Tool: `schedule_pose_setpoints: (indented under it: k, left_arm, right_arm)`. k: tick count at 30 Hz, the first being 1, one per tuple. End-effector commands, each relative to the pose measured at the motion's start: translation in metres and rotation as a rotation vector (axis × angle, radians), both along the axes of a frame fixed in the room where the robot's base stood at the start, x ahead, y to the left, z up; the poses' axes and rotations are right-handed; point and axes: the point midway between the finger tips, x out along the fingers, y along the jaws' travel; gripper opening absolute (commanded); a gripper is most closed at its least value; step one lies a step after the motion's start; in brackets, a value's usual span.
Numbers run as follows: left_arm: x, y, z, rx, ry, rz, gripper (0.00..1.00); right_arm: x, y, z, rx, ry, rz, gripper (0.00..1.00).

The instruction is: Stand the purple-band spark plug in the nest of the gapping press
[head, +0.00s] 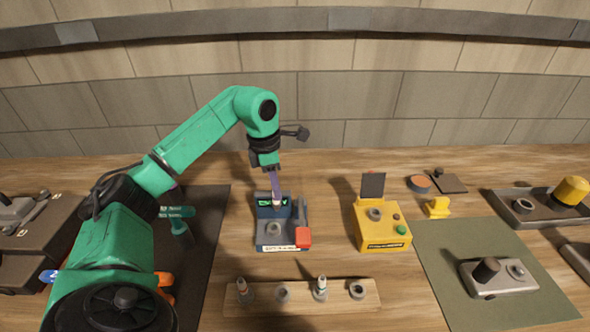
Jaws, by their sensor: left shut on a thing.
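My left gripper (271,172) is shut on the purple-band spark plug (275,191), which points downward and looks nearly upright. They are above the blue gapping press (262,241), toward its back. The press has a grey ring-shaped nest (274,228) and a lever with a red end (303,237) on its right side. The plug's lower end shows just behind and above the nest in the picture; I cannot tell the exact gap. My right gripper is not in view.
A yellow tester box (381,232) stands right of the press. A green mat (450,265) with a grey device lies farther right. The wood between press and tester is clear.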

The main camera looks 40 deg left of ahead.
Motion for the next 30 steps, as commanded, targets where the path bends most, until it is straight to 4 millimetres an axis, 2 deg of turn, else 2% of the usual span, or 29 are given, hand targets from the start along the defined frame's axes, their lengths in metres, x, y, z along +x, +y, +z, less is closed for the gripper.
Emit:
schedule_pose_setpoints:
  k: [4,9,12,15,22,30]
  left_arm:
    - [0.0,0.0,0.0,0.0,0.0,-0.001,0.0]
    - [0.0,0.0,0.001,0.0,0.0,-0.002,0.0]
    - [0.0,0.0,0.001,0.001,0.0,-0.004,0.0]
    - [0.0,0.0,-0.004,0.0,-0.001,-0.007,0.0]
    - [0.0,0.0,-0.019,0.0,-0.001,-0.006,0.0]
    - [-0.001,0.0,-0.035,0.0,-0.002,-0.006,0.0]
  right_arm:
    - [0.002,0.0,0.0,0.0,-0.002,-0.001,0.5]
    - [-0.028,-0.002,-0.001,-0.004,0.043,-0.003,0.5]
    - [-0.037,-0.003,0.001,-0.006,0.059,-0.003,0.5]
    - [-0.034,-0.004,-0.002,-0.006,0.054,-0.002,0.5]
    - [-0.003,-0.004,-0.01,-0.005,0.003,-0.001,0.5]
    - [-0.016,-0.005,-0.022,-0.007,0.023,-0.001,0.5]
